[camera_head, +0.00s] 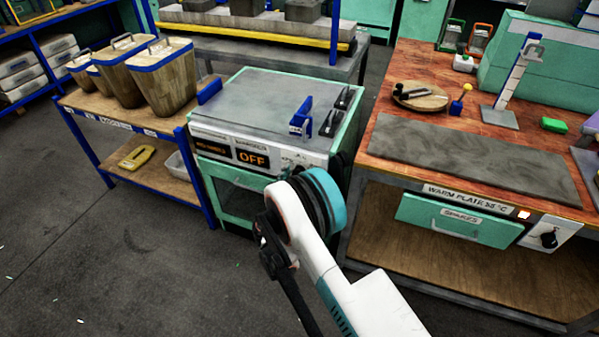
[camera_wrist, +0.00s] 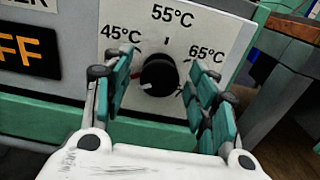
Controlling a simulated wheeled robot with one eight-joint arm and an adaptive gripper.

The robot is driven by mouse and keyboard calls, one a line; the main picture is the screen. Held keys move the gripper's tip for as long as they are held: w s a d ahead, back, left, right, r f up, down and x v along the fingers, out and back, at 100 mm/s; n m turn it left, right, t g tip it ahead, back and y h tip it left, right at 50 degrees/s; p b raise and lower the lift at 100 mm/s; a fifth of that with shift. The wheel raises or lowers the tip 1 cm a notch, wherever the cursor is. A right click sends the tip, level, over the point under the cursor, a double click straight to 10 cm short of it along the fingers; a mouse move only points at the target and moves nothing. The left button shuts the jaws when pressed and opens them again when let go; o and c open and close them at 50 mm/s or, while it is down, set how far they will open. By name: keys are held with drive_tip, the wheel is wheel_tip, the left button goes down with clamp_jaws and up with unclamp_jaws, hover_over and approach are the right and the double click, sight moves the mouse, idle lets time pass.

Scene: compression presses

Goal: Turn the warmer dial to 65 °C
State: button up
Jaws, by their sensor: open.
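The warmer dial (camera_wrist: 158,75) is a round black knob on a white panel in the wrist view. The panel is marked 45°C to the upper left, 55°C above and 65°C to the upper right. A white mark on the knob sits at its lower left. My gripper (camera_wrist: 164,64) is open, with one teal-padded finger on each side of the dial; I cannot tell whether they touch it. In the head view the warmer (camera_head: 275,95) is a teal cabinet with a grey top, its display (camera_head: 253,158) reading OFF. My arm hides most of the dial area there.
To the right is a wooden workbench (camera_head: 440,75) with a grey warm plate (camera_head: 470,155) and a separate black knob (camera_head: 549,238). To the left is a blue-framed shelf (camera_head: 185,133) with wooden bins (camera_head: 160,78). Blue and black clips (camera_head: 302,118) stand on the warmer top.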

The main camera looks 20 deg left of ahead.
drive_tip(key=c, duration=1)
drive_tip(key=shift+c, duration=0.2)
